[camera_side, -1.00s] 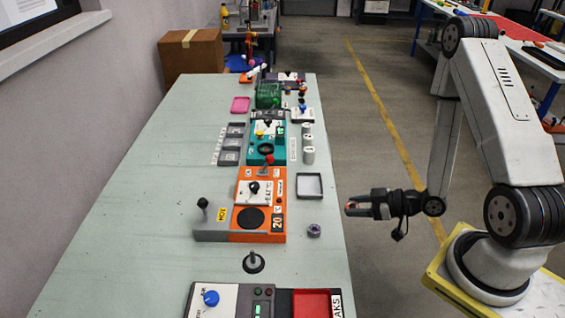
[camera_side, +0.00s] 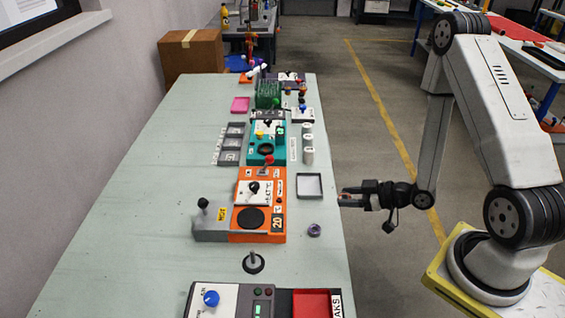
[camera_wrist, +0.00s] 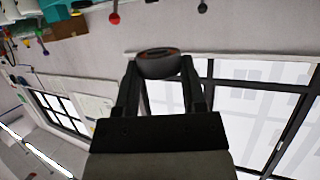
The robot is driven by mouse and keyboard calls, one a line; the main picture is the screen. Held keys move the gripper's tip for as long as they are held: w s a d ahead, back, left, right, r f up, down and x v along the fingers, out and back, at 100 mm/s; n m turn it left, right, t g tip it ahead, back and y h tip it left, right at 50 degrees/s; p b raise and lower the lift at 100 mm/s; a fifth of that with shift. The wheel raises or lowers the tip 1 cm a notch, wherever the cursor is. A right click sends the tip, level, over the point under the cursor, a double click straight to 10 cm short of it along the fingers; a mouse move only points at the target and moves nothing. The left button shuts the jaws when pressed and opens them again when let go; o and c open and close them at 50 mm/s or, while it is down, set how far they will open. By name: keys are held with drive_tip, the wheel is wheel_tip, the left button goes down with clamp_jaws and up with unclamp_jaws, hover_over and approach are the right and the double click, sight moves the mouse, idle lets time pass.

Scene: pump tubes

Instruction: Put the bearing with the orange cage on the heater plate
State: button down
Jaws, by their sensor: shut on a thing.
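My gripper (camera_side: 346,197) is shut on a ring-shaped bearing, at the right edge of the bench and above it. In the wrist view the bearing (camera_wrist: 160,62) sits between the fingertips (camera_wrist: 162,75), dark with an orange-brown inner band that fits an orange cage. In the side view it is small and mostly hidden by the fingers. The orange unit (camera_side: 262,185) on the bench carries a black round plate (camera_side: 250,219), likely the heater plate, with nothing on it. My gripper is to the right of that plate and apart from it.
A second, purple-grey bearing (camera_side: 314,230) lies on the bench, right of the orange unit. An empty square tray (camera_side: 309,186) lies behind it. A lever (camera_side: 203,206), an upright post (camera_side: 253,262) and a red tray (camera_side: 311,303) stand nearby. The bench's left side is clear.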

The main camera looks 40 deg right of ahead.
drive_tip(key=w+a+r+m+h, duration=0.2)
drive_tip(key=w+a+r, duration=0.1)
drive_tip(key=w+r, duration=0.3)
drive_tip(key=w+a+r+m+t+h, duration=0.1)
drive_tip(key=w+a+r+m+h, duration=0.1)
drive_tip(key=w+r, duration=0.4)
drive_tip(key=shift+w+a+r+m+h, duration=0.15)
drive_tip(key=shift+w+a+m+h, duration=0.45)
drive_tip(key=shift+w, duration=1.05)
drive_tip(key=shift+a, duration=0.25)
drive_tip(key=s+d+f+n+y, duration=0.3)
drive_tip(key=s+d+f, duration=0.4)
drive_tip(key=f, duration=0.2)
drive_tip(key=s+a+f+n+g+y, duration=0.1)
drive_tip(key=s+f+n+y, duration=0.1)
drive_tip(key=s, duration=0.9)
drive_tip(key=shift+s+f+n+y, duration=0.3)
drive_tip(key=shift+f+n+y, duration=0.15)
drive_tip(key=shift+f, duration=0.3)
drive_tip(key=shift+a, duration=0.1)
